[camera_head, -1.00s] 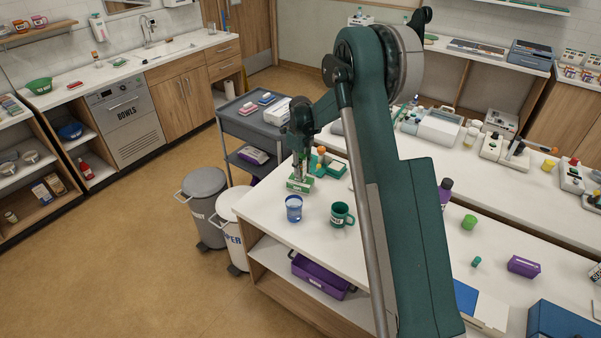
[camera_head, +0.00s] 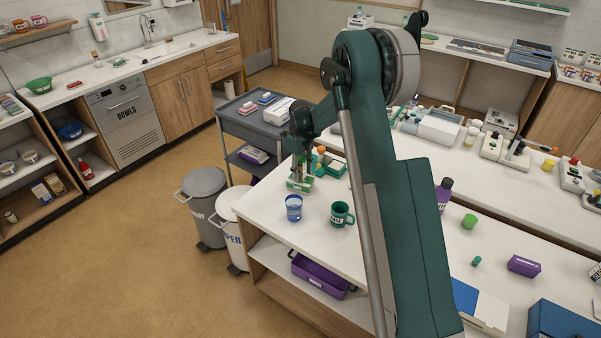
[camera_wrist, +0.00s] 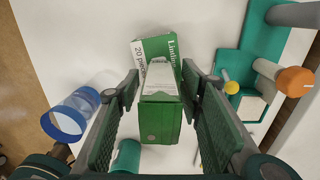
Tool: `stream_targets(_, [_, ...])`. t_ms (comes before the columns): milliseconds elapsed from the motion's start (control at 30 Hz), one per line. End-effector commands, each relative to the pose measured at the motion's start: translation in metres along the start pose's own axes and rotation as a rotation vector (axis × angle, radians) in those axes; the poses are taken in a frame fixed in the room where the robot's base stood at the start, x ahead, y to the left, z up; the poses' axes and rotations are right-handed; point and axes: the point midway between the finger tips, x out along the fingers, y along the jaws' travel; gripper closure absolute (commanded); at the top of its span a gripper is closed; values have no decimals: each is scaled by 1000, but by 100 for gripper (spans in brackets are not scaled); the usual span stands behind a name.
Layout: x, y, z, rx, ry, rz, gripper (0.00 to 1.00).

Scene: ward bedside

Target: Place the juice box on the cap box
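The juice box (camera_wrist: 160,115), green with a pale panel, is between the fingers of my gripper (camera_wrist: 165,85) in the wrist view. A gap shows on each side, so my gripper looks open around it. The cap box (camera_wrist: 138,52), green and white with "20 pcs" lettering, lies beyond and partly behind the juice box. The juice box overlaps it and appears to rest on it; the contact itself is hidden. In the head view my gripper (camera_head: 301,168) is right above the cap box (camera_head: 299,186), at the far left part of the table, and the juice box is mostly covered.
A blue-rimmed clear cup (camera_head: 294,208) and a green mug (camera_head: 342,215) stand close in front. A teal holder (camera_wrist: 245,65) with orange-topped and yellow-topped items is close on the right in the wrist view. The white table (camera_head: 320,240) is bare toward its front edge.

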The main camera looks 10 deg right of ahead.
Motion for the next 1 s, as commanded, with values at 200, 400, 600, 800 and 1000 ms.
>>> stream_targets(200, [-2, 0, 0, 0, 0, 0, 62])
stream_targets(400, [-15, 0, 0, 0, 0, 0, 62])
stream_targets(600, [-42, 0, 0, 0, 0, 0, 62])
stream_targets(800, [-75, 0, 0, 0, 0, 0, 62])
stream_targets(1000, [-104, 0, 0, 0, 0, 0, 62])
